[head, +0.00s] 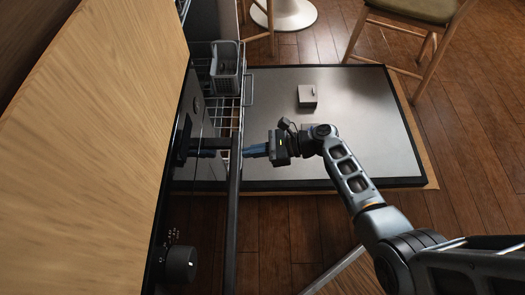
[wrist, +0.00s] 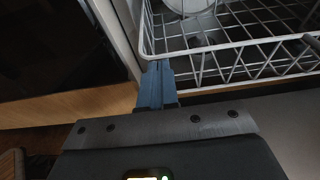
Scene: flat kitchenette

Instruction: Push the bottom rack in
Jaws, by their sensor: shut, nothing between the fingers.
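The bottom rack (head: 237,112) is a wire rack that sticks partly out over the open, flat-lying dishwasher door (head: 350,110). In the wrist view the rack (wrist: 232,52) shows as white wire, with its near corner just beyond my fingertips. My gripper (head: 246,151) is at the rack's front edge, on the door side, with its fingers pointing left at the rack. In the wrist view my gripper (wrist: 158,72) has its blue fingers shut together and empty. The tips are at or very near the rack's corner; I cannot tell if they touch.
A grey cutlery basket (head: 225,70) sits in the rack's far end. A white dish (wrist: 188,5) lies in the rack. A dark bar handle (head: 233,205) and a knob (head: 180,264) are on the nearby appliance. A stool (head: 415,30) stands beyond the door. Wooden floor surrounds it.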

